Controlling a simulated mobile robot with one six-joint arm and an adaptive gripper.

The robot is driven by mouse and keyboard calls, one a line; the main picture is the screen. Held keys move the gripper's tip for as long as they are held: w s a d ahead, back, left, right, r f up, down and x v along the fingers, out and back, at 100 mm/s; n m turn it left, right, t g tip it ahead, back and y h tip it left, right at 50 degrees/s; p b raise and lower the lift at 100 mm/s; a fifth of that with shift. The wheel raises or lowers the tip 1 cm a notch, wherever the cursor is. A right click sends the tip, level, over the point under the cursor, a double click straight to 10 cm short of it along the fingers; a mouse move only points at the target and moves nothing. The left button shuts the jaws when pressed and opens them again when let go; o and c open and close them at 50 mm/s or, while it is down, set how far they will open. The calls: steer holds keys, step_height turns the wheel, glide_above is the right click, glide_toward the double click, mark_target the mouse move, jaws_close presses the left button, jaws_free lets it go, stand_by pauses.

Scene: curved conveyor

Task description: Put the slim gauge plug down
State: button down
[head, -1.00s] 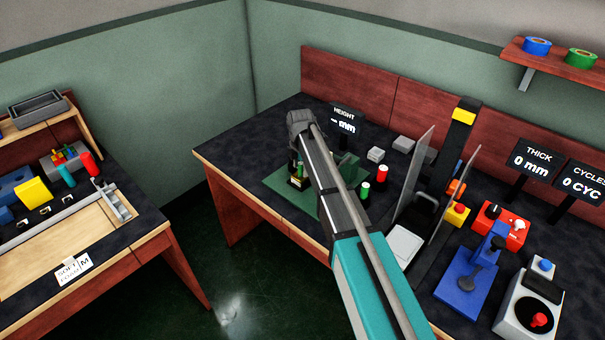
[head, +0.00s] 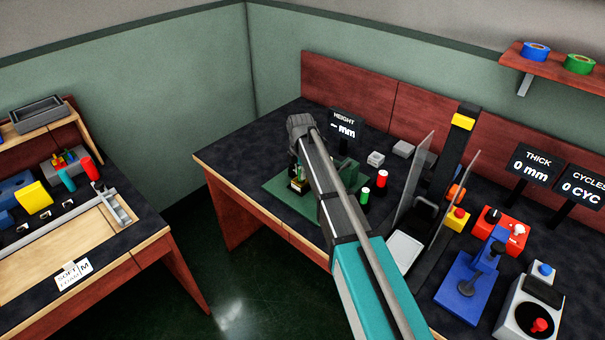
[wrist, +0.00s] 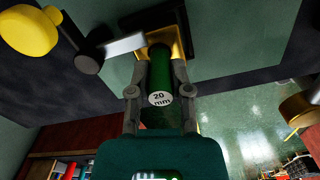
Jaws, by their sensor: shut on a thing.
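The slim gauge plug (wrist: 159,75) is a dark green cylinder with a white "20 mm" label. My gripper (wrist: 160,68) is shut on it, one finger on each side, in the wrist view. The plug's far end is at a brass-coloured square block (wrist: 178,38); I cannot tell whether it is inside the block or just in front of it. In the head view my gripper (head: 298,178) is low over the green plate (head: 277,190) on the dark bench, and my arm hides part of that area.
A red-topped cylinder (head: 382,178) and a green-topped one (head: 364,195) stand right of my arm. Clear upright panels (head: 415,180) stand farther right. A yellow knob (wrist: 28,30) on a dark fixture is near my gripper in the wrist view. The bench's left part is clear.

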steer(key=shift+r+p, duration=1.2)
steer(key=shift+r, duration=0.1)
steer(key=s+d+r+p, duration=0.6)
steer(key=s+r+p, duration=0.4)
steer(key=s, duration=0.2)
steer(key=shift+d, duration=0.4)
steer(key=shift+s, duration=0.15)
